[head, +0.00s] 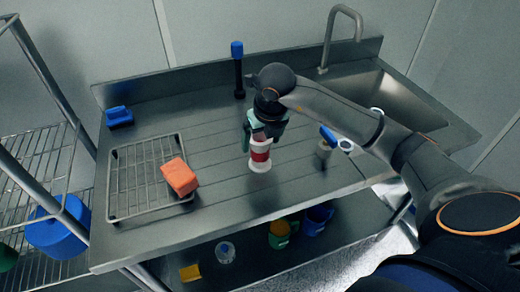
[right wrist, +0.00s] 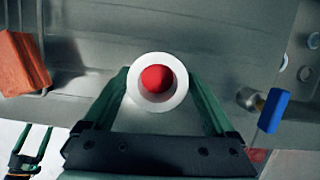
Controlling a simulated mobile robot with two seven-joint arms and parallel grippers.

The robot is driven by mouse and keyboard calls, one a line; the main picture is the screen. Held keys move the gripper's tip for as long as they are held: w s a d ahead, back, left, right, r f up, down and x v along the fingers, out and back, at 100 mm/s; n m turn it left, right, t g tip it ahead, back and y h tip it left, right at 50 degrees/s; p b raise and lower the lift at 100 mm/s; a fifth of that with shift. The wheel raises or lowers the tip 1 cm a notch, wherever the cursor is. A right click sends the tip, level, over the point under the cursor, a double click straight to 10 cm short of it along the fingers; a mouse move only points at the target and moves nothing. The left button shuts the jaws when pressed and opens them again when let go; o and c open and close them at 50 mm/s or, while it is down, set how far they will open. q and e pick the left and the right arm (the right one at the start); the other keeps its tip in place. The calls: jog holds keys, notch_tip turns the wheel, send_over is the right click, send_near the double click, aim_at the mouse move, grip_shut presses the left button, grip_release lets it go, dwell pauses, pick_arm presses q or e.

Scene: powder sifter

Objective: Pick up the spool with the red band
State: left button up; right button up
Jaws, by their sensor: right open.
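The spool with the red band (head: 260,157) stands upright on the steel counter, white at its ends. In the right wrist view its round white top (right wrist: 137,88) surrounds a red centre. My right gripper (head: 264,130) points down at the spool from above. Its green fingers are open, and in the right wrist view (right wrist: 160,98) they lie to the left and right of the spool; I cannot tell whether they touch it. My left gripper (right wrist: 34,143) shows small at the lower left of the right wrist view, its green fingers apart and seemingly empty.
An orange block (head: 179,177) sits on a wire rack (head: 135,182) to the left. A blue-topped black tool (head: 238,68) is behind. Counter around the spool is clear.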

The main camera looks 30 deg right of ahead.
aim_at(259, 150)
jog(key=x, duration=0.4)
jog(key=shift+a+f+p, duration=0.15)
jog(key=shift+f+p, duration=0.15)
jog(key=shift+f, duration=0.05)
jog(key=shift+r, duration=0.1)
grip_shut()
dwell(0.3)
